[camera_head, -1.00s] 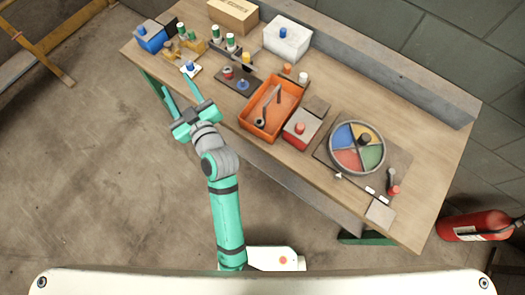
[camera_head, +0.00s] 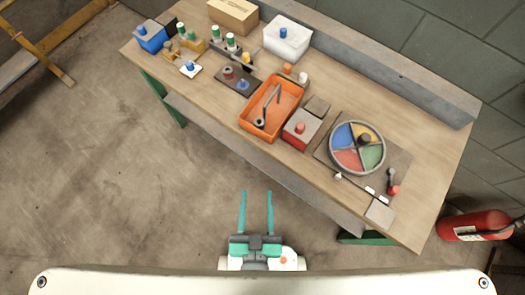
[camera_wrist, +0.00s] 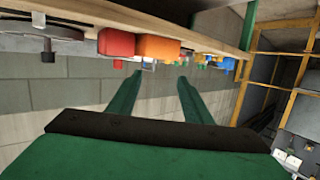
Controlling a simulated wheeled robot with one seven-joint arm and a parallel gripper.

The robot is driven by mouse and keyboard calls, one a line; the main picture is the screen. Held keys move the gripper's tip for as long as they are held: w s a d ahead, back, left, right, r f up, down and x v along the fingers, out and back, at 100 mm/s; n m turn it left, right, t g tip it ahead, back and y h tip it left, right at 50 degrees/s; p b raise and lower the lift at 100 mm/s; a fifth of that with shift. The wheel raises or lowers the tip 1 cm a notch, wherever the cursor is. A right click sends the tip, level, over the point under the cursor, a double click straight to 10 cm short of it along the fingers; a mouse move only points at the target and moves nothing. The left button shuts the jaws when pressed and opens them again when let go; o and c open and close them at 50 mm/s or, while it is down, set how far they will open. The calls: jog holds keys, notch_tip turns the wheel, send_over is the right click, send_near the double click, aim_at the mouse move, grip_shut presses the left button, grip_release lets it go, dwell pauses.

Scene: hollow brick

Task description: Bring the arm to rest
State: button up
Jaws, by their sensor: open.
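My gripper (camera_head: 256,198) is low in the middle of the head view, drawn in close to my body, over the bare floor in front of the workbench. Its two green fingers are parallel and apart, with nothing between them. In the wrist view my gripper (camera_wrist: 155,82) is also open and empty, and the bench edge shows above it. The workbench (camera_head: 432,190) stands clear of the fingers. My upper arm links are hidden behind or below the gripper in the head view.
The bench holds an orange tray (camera_head: 249,122) with a wrench-like tool, a coloured round dial (camera_head: 345,160), a red box (camera_head: 297,138), a blue box (camera_head: 151,42) and a white box (camera_head: 284,48). A fire extinguisher (camera_head: 470,226) lies at right.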

jog(key=s, duration=0.1)
jog(key=s+d+r, duration=0.1)
jog(key=s, duration=0.1)
jog(key=shift+d, duration=0.3)
jog(key=shift+c, duration=0.3)
dwell(0.6)
